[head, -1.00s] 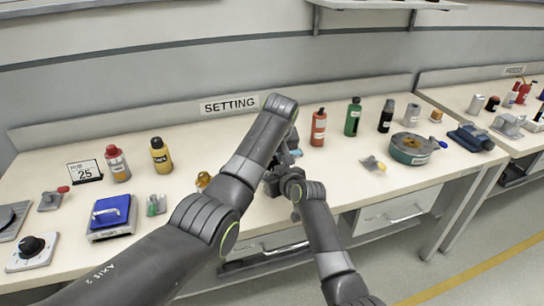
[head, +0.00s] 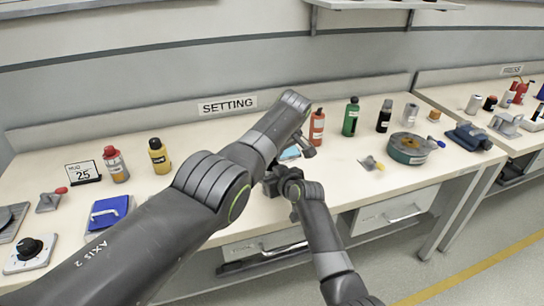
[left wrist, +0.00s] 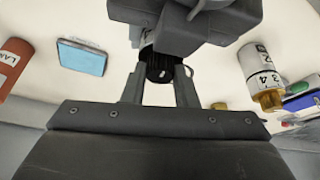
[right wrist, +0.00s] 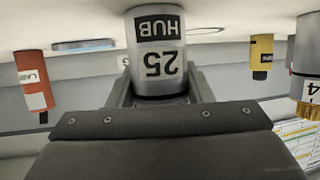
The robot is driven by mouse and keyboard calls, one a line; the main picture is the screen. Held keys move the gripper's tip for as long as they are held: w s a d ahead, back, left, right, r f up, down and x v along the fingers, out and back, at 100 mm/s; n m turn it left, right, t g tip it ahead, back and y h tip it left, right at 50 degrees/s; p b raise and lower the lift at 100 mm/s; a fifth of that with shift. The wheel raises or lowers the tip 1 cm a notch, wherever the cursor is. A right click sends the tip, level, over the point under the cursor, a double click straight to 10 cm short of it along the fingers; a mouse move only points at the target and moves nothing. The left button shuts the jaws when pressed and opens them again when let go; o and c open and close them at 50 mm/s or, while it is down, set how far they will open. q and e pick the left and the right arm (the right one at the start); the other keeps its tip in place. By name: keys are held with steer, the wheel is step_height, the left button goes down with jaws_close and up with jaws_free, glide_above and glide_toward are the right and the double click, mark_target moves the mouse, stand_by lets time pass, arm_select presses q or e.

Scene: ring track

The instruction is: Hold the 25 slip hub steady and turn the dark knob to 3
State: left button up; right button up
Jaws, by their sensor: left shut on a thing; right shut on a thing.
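The hub (right wrist: 157,50) is a silver cylinder labelled HUB 25, seen upside down in the right wrist view. My right gripper (right wrist: 160,88) is shut on it, one finger on each side. The dark knob (left wrist: 159,69) shows in the left wrist view, with a small white mark. My left gripper (left wrist: 160,84) is shut around it. I cannot read which number the knob points to. In the head view my arms cover the hub and knob.
Another silver hub (left wrist: 260,68), labelled 34, with a brass end, stands close by. A HUB 25 sign (head: 83,173) stands at the left.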

arm_select(q)
steer(key=shift+w, duration=0.1)
stand_by(0.3)
steer(key=o, duration=0.7)
steer(key=shift+o, duration=0.2)
steer(key=v, duration=1.2)
